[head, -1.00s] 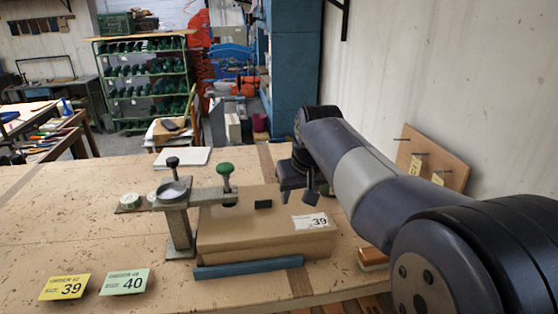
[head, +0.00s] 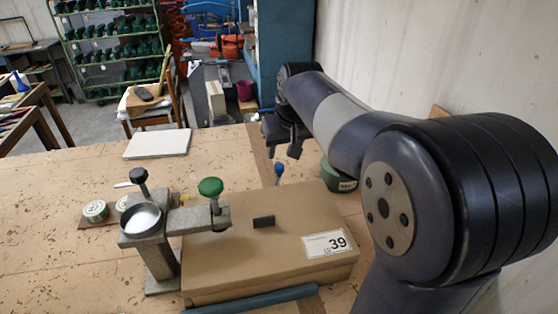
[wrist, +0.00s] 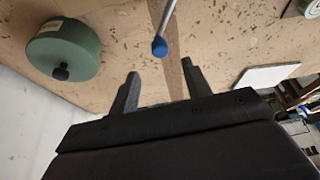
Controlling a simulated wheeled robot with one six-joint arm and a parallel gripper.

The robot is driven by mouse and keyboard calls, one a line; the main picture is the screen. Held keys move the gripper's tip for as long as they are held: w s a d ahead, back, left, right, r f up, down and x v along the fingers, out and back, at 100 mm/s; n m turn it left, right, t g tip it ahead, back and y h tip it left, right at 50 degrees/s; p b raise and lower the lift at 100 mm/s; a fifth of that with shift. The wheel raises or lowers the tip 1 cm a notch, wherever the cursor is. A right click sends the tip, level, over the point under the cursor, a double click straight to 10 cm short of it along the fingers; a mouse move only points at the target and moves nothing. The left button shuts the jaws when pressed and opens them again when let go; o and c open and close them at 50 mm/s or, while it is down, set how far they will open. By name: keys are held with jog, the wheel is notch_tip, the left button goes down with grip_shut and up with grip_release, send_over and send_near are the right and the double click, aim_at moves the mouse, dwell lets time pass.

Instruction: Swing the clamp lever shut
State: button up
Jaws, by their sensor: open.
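A metal clamp stand (head: 162,262) with a round cup, a black knob and a green knob (head: 211,187) stands at the left of the brown box. A thin lever with a blue tip (head: 278,169) shows behind the box; most of it is hidden in the head view. In the wrist view its grey rod and blue end (wrist: 160,47) come down from the top edge. My gripper (head: 283,151) is open and empty above the table behind the box. In the wrist view the blue end lies just beyond and between the fingertips (wrist: 159,74), apparently not touching them.
The brown box (head: 215,262) carries a label 39. A green round tin (head: 341,178) stands near the wall, right of my gripper; it also shows in the wrist view (wrist: 62,52). A white board (head: 157,143) lies at the far table edge.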

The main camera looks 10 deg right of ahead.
aim_at(279, 166)
jog(key=x, duration=0.8)
grip_shut()
dwell(0.5)
